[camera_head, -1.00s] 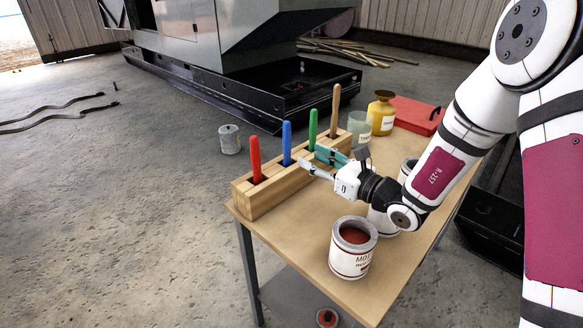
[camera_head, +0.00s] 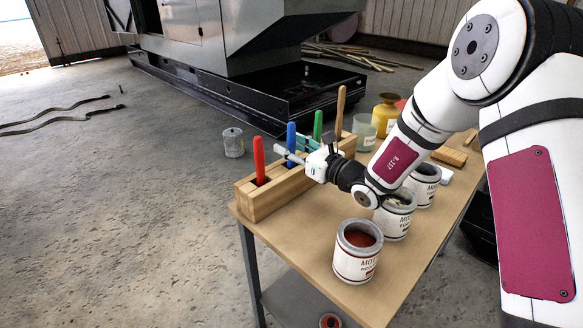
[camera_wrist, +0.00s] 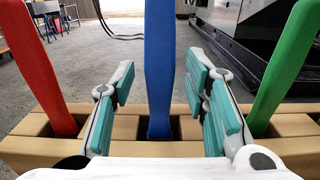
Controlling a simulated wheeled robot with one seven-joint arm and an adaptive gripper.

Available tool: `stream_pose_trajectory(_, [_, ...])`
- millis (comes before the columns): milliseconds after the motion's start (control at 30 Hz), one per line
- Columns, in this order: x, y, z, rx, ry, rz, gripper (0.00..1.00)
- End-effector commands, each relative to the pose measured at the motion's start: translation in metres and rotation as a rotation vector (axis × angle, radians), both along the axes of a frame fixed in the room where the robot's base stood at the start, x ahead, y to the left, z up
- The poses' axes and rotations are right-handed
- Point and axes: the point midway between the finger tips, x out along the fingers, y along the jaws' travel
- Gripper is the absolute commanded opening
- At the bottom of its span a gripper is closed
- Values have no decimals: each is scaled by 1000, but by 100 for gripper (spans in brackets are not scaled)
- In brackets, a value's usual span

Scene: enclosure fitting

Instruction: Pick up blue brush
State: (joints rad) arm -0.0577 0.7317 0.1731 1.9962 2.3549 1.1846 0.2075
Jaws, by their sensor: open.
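The blue brush (camera_head: 291,141) stands upright, handle up, in a slot of the wooden rack (camera_head: 252,205), between the red brush (camera_head: 259,160) and the green brush (camera_head: 317,126). Its lower end is hidden in the rack. My gripper (camera_head: 290,152) is open at the blue handle. In the wrist view the blue handle (camera_wrist: 159,65) stands between the two teal-padded fingers of my gripper (camera_wrist: 163,105), with a gap visible on each side. The red handle (camera_wrist: 42,70) and the green handle (camera_wrist: 286,70) stand outside the fingers.
A brown-handled brush (camera_head: 340,112) stands at the rack's far end. An open paint can (camera_head: 357,252) is at the table's front, with more cans (camera_head: 395,215) under my arm. A yellow jar (camera_head: 385,116) and a glass (camera_head: 364,131) stand behind. The table's front left (camera_head: 300,235) is clear.

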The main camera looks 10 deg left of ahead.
Motion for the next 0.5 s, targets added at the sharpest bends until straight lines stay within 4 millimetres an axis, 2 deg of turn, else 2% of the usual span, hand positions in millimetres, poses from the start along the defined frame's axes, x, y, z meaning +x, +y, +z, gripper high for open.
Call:
stream_pose_trajectory(67, [0, 0, 0, 0, 0, 0, 42])
stream_pose_trajectory(200, [0, 0, 0, 0, 0, 0, 10])
stream_pose_trajectory(267, [0, 0, 0, 0, 0, 0, 0])
stream_pose_trajectory(500, [0, 0, 0, 1, -1, 0, 0])
